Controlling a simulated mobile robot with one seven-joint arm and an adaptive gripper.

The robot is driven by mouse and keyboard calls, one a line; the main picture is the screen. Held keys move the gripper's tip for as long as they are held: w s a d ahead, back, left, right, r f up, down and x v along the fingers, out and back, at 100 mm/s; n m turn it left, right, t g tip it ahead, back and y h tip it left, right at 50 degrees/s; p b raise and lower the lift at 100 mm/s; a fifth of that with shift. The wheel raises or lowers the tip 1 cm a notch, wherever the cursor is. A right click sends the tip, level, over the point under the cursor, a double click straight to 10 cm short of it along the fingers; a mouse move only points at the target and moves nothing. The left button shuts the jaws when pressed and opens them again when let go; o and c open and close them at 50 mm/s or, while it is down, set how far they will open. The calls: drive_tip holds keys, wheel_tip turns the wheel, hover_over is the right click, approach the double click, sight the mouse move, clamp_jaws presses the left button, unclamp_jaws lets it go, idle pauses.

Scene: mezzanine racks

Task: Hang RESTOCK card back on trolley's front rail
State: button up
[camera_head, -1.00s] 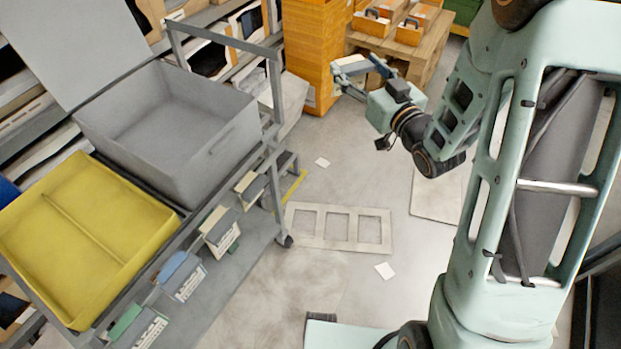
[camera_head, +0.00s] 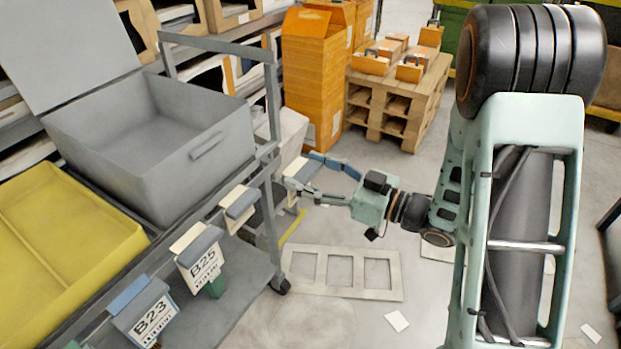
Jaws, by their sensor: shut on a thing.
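My gripper (camera_head: 298,178) is at the right end of the trolley (camera_head: 268,160), shut on a small pale thing between its fingertips. This looks like the card (camera_head: 302,170), seen nearly edge-on; no lettering on it can be read. The trolley's front rail (camera_head: 160,248) runs diagonally from lower left to the right post. Cards hang along it: one reads B23 (camera_head: 146,312), one B25 (camera_head: 201,261), and a pale one (camera_head: 238,209) is nearest my gripper. In the picture, the held card is right of the trolley's corner post; whether it touches anything cannot be told.
A grey bin (camera_head: 205,150) and a yellow tray (camera_head: 100,208) sit on the trolley. Orange boxes (camera_head: 310,80) and a pallet with small boxes (camera_head: 405,98) stand behind. A flat frame with openings (camera_head: 342,290) lies on the floor.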

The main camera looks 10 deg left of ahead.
drive_tip(key=x, duration=0.8)
drive_tip(key=shift+w+a+f, duration=0.2)
drive_tip(key=shift+a+f, duration=0.1)
drive_tip(key=shift+f, duration=0.05)
idle(0.8)
drive_tip(key=shift+f+b, duration=0.2)
drive_tip(key=shift+b, duration=0.2)
idle(0.5)
drive_tip(key=shift+f+b, duration=1)
drive_tip(key=shift+f, duration=0.25)
drive_tip(key=o, duration=1.1)
